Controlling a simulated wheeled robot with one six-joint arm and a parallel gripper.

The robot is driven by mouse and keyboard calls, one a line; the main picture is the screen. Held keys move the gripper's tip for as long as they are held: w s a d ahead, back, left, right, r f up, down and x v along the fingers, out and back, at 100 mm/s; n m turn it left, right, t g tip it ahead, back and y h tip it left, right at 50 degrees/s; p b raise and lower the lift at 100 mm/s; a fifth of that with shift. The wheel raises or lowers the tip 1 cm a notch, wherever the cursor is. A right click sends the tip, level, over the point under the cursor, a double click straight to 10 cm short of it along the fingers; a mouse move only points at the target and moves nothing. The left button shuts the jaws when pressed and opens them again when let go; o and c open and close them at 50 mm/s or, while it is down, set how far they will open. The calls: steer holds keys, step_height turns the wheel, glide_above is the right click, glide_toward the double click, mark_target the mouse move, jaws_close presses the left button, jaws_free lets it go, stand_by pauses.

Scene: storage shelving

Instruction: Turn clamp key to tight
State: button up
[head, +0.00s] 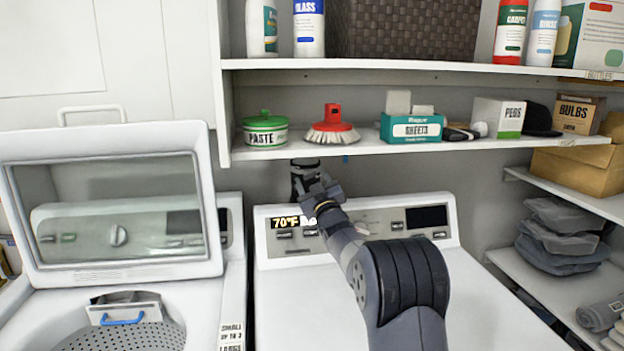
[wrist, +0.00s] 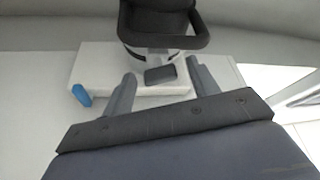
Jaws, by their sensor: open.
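My gripper (wrist: 160,72) is open in the wrist view, its two grey fingers spread apart. A small dark grey tab (wrist: 160,75) shows between the fingertips, with no clear contact on either side; it may be the clamp key. Above it in the picture is a black rounded part (wrist: 160,22) with a bar-like rim. Behind is a pale block (wrist: 95,60). A small blue piece (wrist: 81,95) is at its left, outside the fingers. In the head view my gripper (head: 312,188) is just below the shelf, beside a dark part (head: 305,168); the fingertips are not clear there.
The shelf (head: 400,147) above holds a paste tub (head: 265,130), a red brush (head: 332,127) and a sheets box (head: 411,128). A white machine (head: 290,285) stands below my arm. An open-lidded washer (head: 110,270) is at left. Side shelves (head: 560,285) are at right.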

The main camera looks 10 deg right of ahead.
steer(key=shift+c, duration=0.3)
steer(key=c, duration=0.9)
steer(key=b, duration=0.1)
steer(key=m+b, duration=0.1)
steer(key=shift+f+m+h+b, duration=0.25)
steer(key=shift+m+h+b, duration=0.05)
steer(key=shift+a+m+t+h+b, duration=0.1)
steer(key=shift+m+t+h+b, duration=0.25)
steer(key=shift+m+b, duration=0.65)
steer(key=shift+m+h+b, duration=0.65)
steer(key=shift+m+b, duration=0.15)
steer(key=shift+b, duration=0.1)
steer(key=shift+r+m, duration=0.25)
steer(key=shift+m, duration=0.35)
steer(key=o, duration=1)
steer(key=shift+c, duration=0.2)
